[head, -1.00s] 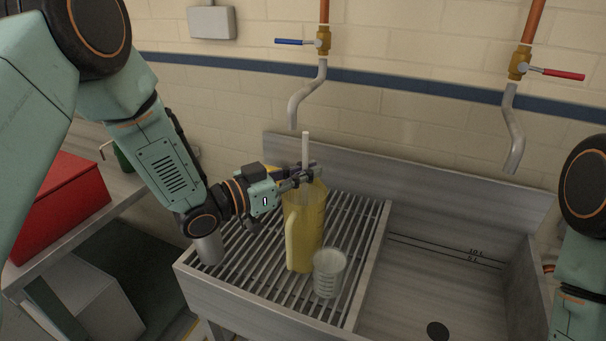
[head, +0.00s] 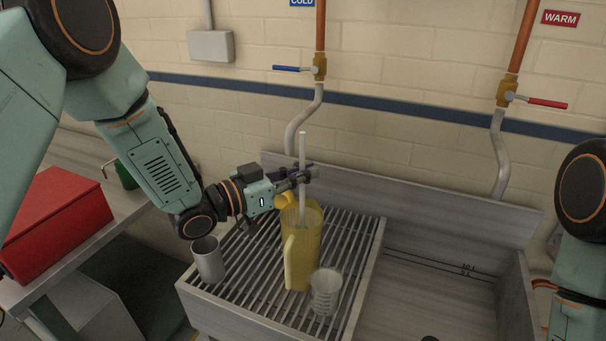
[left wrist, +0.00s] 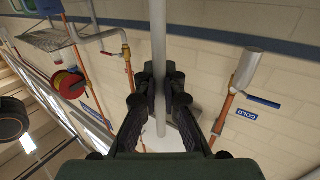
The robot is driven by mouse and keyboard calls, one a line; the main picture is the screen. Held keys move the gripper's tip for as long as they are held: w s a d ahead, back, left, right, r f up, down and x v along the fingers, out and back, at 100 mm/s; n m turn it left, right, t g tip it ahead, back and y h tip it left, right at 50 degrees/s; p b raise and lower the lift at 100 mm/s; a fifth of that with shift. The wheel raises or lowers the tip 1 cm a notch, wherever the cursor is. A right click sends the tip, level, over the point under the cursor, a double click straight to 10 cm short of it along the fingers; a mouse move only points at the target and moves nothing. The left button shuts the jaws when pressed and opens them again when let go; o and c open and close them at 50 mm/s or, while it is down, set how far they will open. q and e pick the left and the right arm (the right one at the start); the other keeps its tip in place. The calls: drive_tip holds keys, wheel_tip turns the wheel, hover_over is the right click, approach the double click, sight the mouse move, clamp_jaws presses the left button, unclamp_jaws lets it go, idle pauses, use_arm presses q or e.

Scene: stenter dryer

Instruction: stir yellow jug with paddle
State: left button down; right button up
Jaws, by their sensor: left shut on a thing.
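The yellow jug (head: 302,255) stands upright on the slatted drain rack, its handle toward the front left. The paddle (head: 303,150) is a pale, thin rod standing nearly upright, its lower end inside the jug's mouth and hidden there. My left gripper (head: 303,176) is shut on the paddle's shaft above the jug's rim. In the left wrist view the paddle's shaft (left wrist: 159,50) runs between the two fingers of the left gripper (left wrist: 160,90). My right gripper is out of view; only part of my right arm shows at the right edge.
A clear measuring beaker (head: 325,291) stands right of the jug, and a grey metal cup (head: 208,260) stands left, both on the rack (head: 350,300). The sink basin (head: 440,300) is at right. Pipes with blue (head: 290,69) and red (head: 547,103) valve handles hang behind. A red box (head: 55,222) is at left.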

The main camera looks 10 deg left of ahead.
sight(303, 132)
use_arm(q)
drive_tip(key=shift+w+r+p, duration=0.1)
drive_tip(key=shift+r+p, duration=3)
drive_tip(key=shift+r, duration=1.15)
drive_tip(key=shift+f, duration=0.1)
wheel_tip(303, 132, up, 2)
drive_tip(key=shift+r+p, duration=0.2)
drive_tip(key=shift+p, duration=0.1)
drive_tip(key=shift+r, duration=1.3)
